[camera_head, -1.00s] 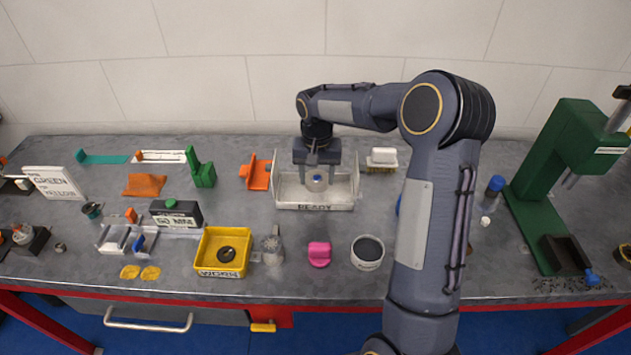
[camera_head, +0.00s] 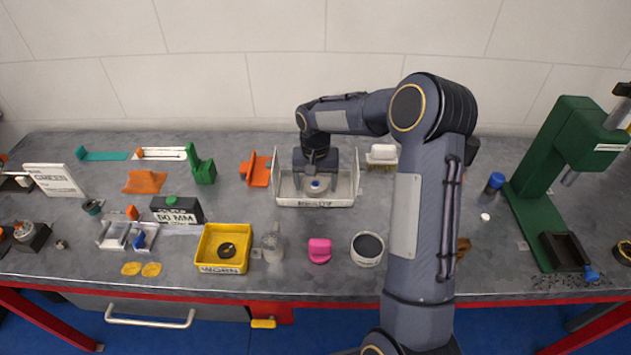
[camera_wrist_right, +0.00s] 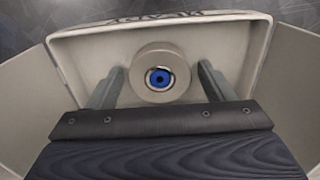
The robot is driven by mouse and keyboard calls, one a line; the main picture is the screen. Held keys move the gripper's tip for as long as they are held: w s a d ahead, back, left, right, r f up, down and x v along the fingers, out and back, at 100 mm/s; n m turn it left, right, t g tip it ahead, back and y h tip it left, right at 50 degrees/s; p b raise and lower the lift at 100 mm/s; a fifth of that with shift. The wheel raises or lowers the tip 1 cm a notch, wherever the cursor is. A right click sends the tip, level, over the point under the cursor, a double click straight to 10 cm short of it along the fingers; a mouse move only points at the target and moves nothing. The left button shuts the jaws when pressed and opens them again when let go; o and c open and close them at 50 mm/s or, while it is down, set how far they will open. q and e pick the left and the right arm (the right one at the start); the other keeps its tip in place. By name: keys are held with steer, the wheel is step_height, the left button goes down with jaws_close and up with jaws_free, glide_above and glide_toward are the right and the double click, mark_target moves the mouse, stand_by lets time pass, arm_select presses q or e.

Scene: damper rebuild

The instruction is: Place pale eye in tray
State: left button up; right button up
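The pale eye (camera_head: 317,187), a short pale cylinder with a blue centre, is inside the white tray labelled READY (camera_head: 315,202). In the right wrist view the eye (camera_wrist_right: 144,90) shows end-on near the tray's front wall (camera_wrist_right: 225,32). My right gripper (camera_wrist_right: 160,84) is open, with a finger on each side of the eye and a visible gap to each. In the head view my right gripper (camera_head: 316,174) reaches down into the tray, partly hiding its inside. My left gripper is not in view.
A yellow bin labelled WORN (camera_head: 210,236), a pink part (camera_head: 319,251) and a round white container (camera_head: 367,249) stand in front of the tray. An orange bracket (camera_head: 256,170) is left of it, a white-topped block (camera_head: 382,154) right. A green press (camera_head: 545,165) stands far right.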

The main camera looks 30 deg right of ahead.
steer(key=shift+r, duration=0.1)
steer(key=shift+r, duration=0.65)
step_height(320, 180, up, 10)
steer(key=r, duration=0.1)
steer(key=s+a+r+n+t+y, duration=0.1)
steer(key=s+a+r+t, duration=0.1)
steer(key=s+r, duration=0.45)
steer(key=s+a+f+n+t+y, duration=0.1)
steer(key=s+a, duration=0.2)
steer(key=s, duration=0.4)
steer(key=s+a+f+n+t+y, duration=0.1)
steer(key=s+a+f, duration=0.1)
steer(key=s, duration=0.6)
steer(key=s+a+f+n+t, duration=0.1)
steer(key=s+a+f, duration=0.1)
steer(key=s+a, duration=0.2)
steer(key=s, duration=0.3)
steer(key=shift+s+a+f+n+t+y, duration=0.25)
steer(key=shift+s+a+n+t+y, duration=0.05)
steer(key=shift+y, duration=0.1)
